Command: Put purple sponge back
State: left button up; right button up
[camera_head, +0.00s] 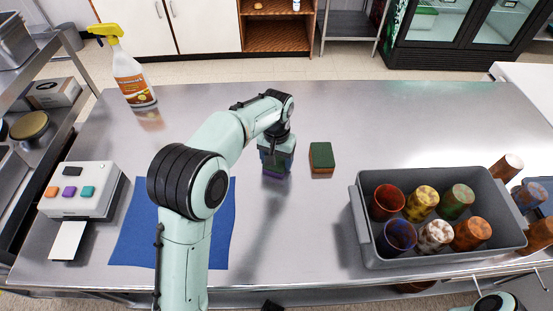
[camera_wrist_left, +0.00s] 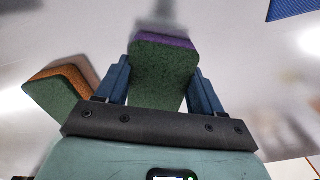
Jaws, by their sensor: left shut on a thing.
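The purple sponge (camera_head: 276,174) has a green scouring side and a purple side. My left gripper (camera_head: 277,152) is shut on it near the middle of the steel table, and largely hides it in the head view. In the left wrist view the sponge (camera_wrist_left: 163,75) sits between the two blue fingers of the left gripper (camera_wrist_left: 163,85), green face toward the camera, purple edge at the far end. I cannot tell whether it touches the table. My right gripper does not show; only part of my right arm is at the lower right edge.
An orange and green sponge (camera_head: 321,158) lies just right of the held one. A grey bin (camera_head: 440,255) of several colored cups stands at the right. A blue cloth (camera_head: 135,235), a button box (camera_head: 82,190) and a spray bottle (camera_head: 130,80) are at the left. The far middle table is clear.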

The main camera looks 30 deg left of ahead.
aim_at(277, 161)
pick_arm(q)
jog(key=o, duration=0.6)
jog(key=shift+f, duration=0.15)
jog(key=o, duration=0.4)
notch_tip(277, 161, up, 12)
jog(key=p, duration=0.2)
jog(key=shift+r, duration=0.2)
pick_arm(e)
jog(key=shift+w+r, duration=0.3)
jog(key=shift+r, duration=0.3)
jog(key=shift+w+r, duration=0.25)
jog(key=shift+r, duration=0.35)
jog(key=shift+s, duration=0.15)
